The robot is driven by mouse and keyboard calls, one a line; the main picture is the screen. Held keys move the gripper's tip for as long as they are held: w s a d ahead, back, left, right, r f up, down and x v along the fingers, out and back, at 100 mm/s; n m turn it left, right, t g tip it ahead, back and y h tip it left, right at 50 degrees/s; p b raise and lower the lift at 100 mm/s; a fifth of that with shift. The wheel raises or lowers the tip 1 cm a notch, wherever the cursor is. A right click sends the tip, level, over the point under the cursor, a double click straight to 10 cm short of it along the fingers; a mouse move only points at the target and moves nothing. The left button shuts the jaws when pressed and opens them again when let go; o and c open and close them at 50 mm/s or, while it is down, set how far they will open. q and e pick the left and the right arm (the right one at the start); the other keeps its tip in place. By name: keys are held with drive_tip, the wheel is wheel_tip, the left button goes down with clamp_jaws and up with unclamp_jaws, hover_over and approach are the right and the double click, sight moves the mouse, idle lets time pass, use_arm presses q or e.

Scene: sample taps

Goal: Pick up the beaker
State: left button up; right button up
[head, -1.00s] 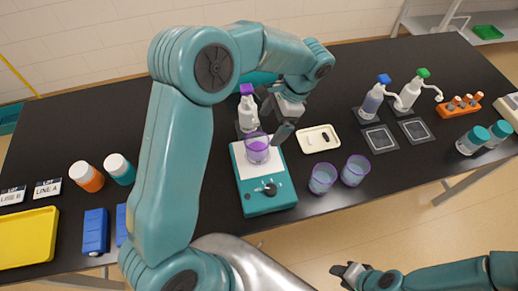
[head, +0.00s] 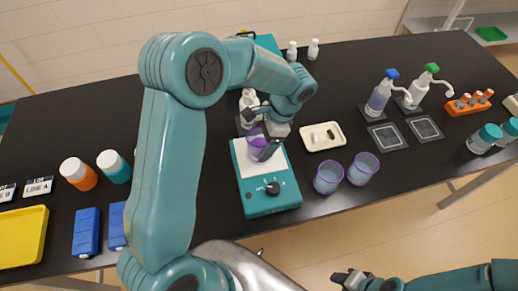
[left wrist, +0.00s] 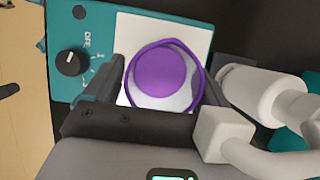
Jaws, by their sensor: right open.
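A clear beaker with a purple rim and purple contents (head: 257,153) stands upright on the white top of a teal stirrer plate (head: 272,203). In the left wrist view, the beaker (left wrist: 165,72) sits between the two dark fingers of my left gripper (left wrist: 163,82). Small gaps show beside the rim, so the fingers look open around it. In the head view, my left gripper (head: 259,133) is low over the beaker and partly hides it. My right gripper (head: 350,278) is open and empty at the bottom, off the table's front edge.
A white pump bottle (left wrist: 265,95) stands close beside my left gripper. Two purple-rimmed beakers (head: 328,178) (head: 362,169) stand right of the plate. A cream tray (head: 322,137) lies behind them. Blue boxes (head: 87,232) and orange and teal bottles are on the left.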

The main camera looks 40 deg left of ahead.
use_arm(q)
drive_tip(key=shift+w+a+f, duration=0.1)
drive_tip(key=shift+w, duration=0.05)
drive_tip(key=c, duration=0.5)
drive_tip(key=shift+c, duration=0.9)
drive_tip(key=shift+d, duration=0.2)
drive_tip(key=shift+a, duration=0.1)
